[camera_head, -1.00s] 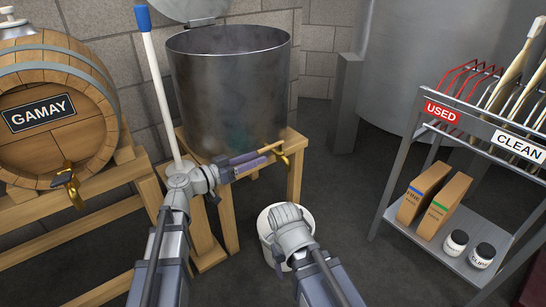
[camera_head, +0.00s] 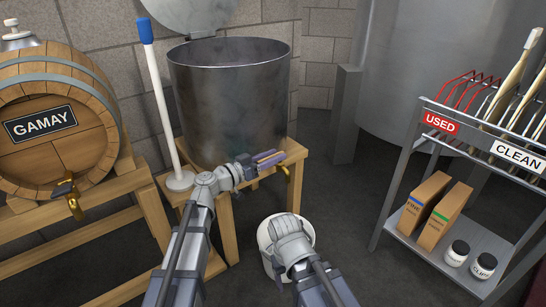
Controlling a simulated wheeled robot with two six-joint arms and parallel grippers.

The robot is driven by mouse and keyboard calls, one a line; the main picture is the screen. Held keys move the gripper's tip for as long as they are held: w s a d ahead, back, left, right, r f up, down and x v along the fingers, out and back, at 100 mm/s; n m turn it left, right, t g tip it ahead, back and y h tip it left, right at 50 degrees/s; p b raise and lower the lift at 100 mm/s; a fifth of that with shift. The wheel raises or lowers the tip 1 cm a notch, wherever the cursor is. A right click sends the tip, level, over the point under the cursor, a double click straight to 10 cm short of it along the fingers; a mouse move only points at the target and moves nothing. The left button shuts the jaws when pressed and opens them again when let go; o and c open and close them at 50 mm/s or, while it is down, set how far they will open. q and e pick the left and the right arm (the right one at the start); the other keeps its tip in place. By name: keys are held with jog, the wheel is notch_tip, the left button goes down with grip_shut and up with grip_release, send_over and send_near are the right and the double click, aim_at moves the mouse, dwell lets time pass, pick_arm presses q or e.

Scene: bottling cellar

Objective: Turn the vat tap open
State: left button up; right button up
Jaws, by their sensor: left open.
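The steel vat (camera_head: 228,112) stands on a wooden stand, its lid raised at the back. The brass vat tap (camera_head: 287,174) shows at the stand's right front; its upper part is hidden behind my left gripper. My left gripper (camera_head: 270,160) is open, its purple-grey fingers pointing right, right at the tap in the picture. I cannot tell whether they touch it or stand around its handle. My right arm's wrist (camera_head: 292,240) is low in the middle, over the white bucket; its fingers cannot be made out.
A white bucket (camera_head: 265,246) stands on the floor below the tap. A GAMAY barrel (camera_head: 55,150) with its own brass tap (camera_head: 70,198) is at left. A rack (camera_head: 410,150) with boxes and jars stands at right.

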pick_arm(q)
grip_shut()
dwell(0.4)
dwell(1.1)
